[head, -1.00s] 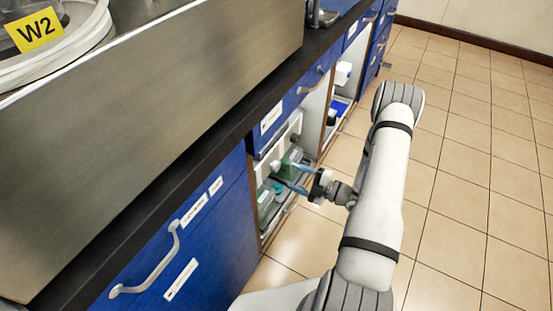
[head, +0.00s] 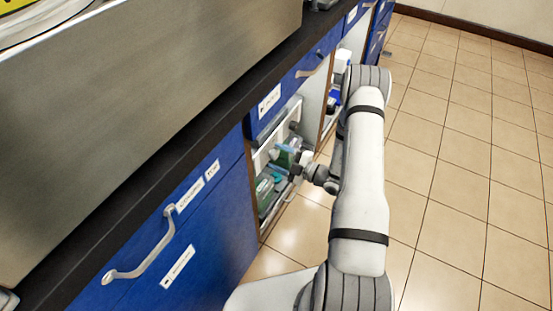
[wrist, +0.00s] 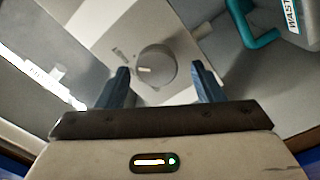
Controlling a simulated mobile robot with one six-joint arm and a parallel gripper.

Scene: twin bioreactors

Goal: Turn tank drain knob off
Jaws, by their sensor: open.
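The round grey drain knob (wrist: 156,66) is on the front of a white box (wrist: 118,33) in the wrist view. A pointer line and small printed marks show on it. My gripper (wrist: 160,68) is open, with one blue finger at each side of the knob. The fingers look close to it, but I cannot tell whether they touch. In the head view my gripper (head: 286,162) reaches into an open cabinet bay, and the knob cannot be made out there.
A container with a teal handle (wrist: 247,25) and a label reading "WAST" stands right of the box. Blue drawers (head: 190,230) flank the bay under a dark counter edge (head: 160,150). The tiled floor (head: 455,180) on the right is clear.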

